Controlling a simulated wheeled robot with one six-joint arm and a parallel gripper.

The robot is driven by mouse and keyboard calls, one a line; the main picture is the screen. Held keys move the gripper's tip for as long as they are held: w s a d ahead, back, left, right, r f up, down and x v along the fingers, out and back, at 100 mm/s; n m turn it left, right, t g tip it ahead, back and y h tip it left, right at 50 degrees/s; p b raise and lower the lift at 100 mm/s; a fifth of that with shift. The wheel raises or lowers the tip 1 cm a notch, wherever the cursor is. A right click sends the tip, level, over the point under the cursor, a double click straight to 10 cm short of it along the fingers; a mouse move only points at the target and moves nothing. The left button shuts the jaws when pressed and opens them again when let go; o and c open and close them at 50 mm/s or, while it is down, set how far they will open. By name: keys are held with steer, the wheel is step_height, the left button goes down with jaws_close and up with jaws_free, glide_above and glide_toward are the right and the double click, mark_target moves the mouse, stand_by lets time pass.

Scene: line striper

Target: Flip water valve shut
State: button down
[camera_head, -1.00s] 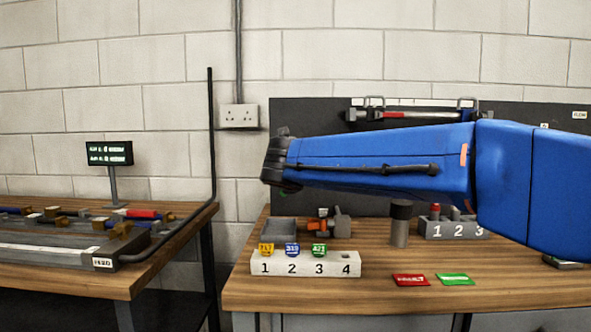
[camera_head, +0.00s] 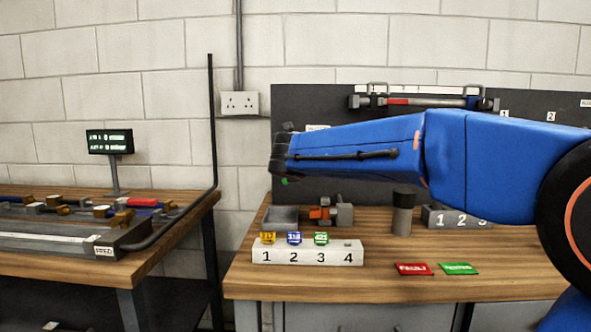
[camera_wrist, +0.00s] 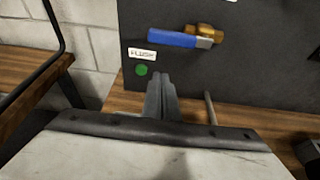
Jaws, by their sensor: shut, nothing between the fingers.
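A valve with a brass body (camera_wrist: 205,32) and a blue lever handle (camera_wrist: 172,38) is mounted on the dark upright board (camera_wrist: 262,75), seen in the wrist view. The lever lies roughly level, pointing left from the body. A white label (camera_wrist: 142,54), seemingly reading "FLUSH", and a green dot (camera_wrist: 141,70) sit below the lever. My gripper (camera_wrist: 160,82) is shut and empty, below the lever and apart from it in the picture. In the head view my blue arm hides the valve; the green dot (camera_head: 284,181) shows beside the arm's dark end.
The right bench (camera_head: 300,285) holds a numbered block (camera_head: 308,257), a grey tray (camera_head: 281,217), a dark-topped cylinder (camera_head: 402,213), and red (camera_head: 414,269) and green (camera_head: 458,268) tags. The left bench (camera_head: 60,262) carries pipework with several coloured handles and a small display (camera_head: 110,141). A gap separates the benches.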

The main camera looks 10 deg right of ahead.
steer(key=shift+w+d+r, duration=0.25)
steer(key=shift+w+r, duration=0.45)
steer(key=shift+w, duration=0.1)
steer(key=shift+w+d+r, duration=0.2)
steer(key=shift+w+r, duration=0.5)
steer(key=shift+w, duration=0.05)
steer(key=shift+w, duration=0.15)
